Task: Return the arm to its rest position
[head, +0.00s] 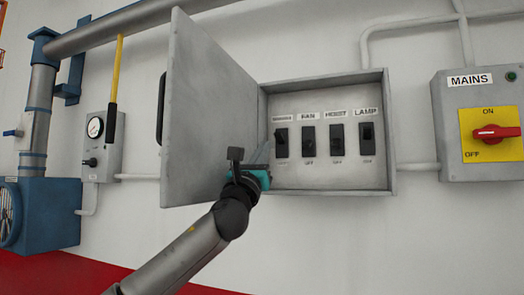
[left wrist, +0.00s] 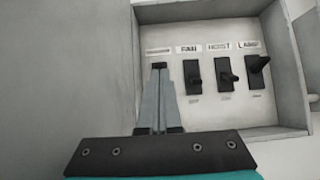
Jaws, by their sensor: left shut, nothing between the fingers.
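My left gripper (head: 266,150) reaches up from the lower left to the open switch box (head: 330,183). In the left wrist view its fingers (left wrist: 159,80) are together, with nothing between them. The fingertips are at or just in front of the leftmost switch (head: 281,141); I cannot tell if they touch it. That switch is mostly hidden behind the fingers in the left wrist view. The fan switch (head: 308,141), hoist switch (head: 337,139) and lamp switch (head: 367,138) stand to its right. In the left wrist view the lamp lever (left wrist: 259,63) points up more than the fan and hoist levers. My right gripper is not in view.
The box's grey door (head: 208,110) stands open just left of my gripper. A mains box (head: 480,125) with a red rotary handle (head: 496,132) is on the right. A gauge panel (head: 101,150), pipes and a blue machine (head: 45,215) are on the left. The wall below the box is clear.

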